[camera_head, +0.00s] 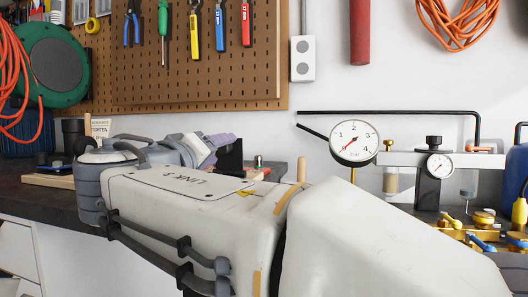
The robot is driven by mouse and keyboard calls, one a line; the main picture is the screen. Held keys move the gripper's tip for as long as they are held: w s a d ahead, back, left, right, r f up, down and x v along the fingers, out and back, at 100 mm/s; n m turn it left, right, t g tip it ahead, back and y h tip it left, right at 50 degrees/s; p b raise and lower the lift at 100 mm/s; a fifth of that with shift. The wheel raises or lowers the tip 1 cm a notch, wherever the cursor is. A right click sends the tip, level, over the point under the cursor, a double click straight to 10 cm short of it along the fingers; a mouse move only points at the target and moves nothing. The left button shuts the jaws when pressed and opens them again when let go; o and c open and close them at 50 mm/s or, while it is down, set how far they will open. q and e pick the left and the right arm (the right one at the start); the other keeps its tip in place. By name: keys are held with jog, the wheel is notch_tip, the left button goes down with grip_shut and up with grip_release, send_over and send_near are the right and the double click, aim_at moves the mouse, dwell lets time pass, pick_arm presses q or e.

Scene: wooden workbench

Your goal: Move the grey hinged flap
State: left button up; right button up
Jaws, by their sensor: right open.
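My right arm fills the lower middle of the head view, and its grey wrist reaches back over the dark worktop. My right gripper (224,142) is small and partly hidden at the end of that wrist, and it is open. I see nothing held in it. A dark upright panel (231,159) stands just beside the gripper; I cannot tell what it is. I cannot make out the grey hinged flap; my arm covers much of the bench. My left gripper is not in view.
A pressure gauge (353,142) and a smaller dial (439,166) stand at the right with brass and blue fittings (482,237). A green hose reel (54,66) is at the left. A pegboard (265,88) with hand tools covers the back wall.

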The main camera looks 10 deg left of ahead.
jog(key=s+b, duration=0.1)
jog(key=s, duration=0.2)
jog(key=s+b, duration=0.1)
jog(key=s, duration=0.5)
jog(key=shift+s+a+f+b, duration=0.2)
jog(key=shift+a+f+b, duration=0.1)
jog(key=shift+b, duration=0.1)
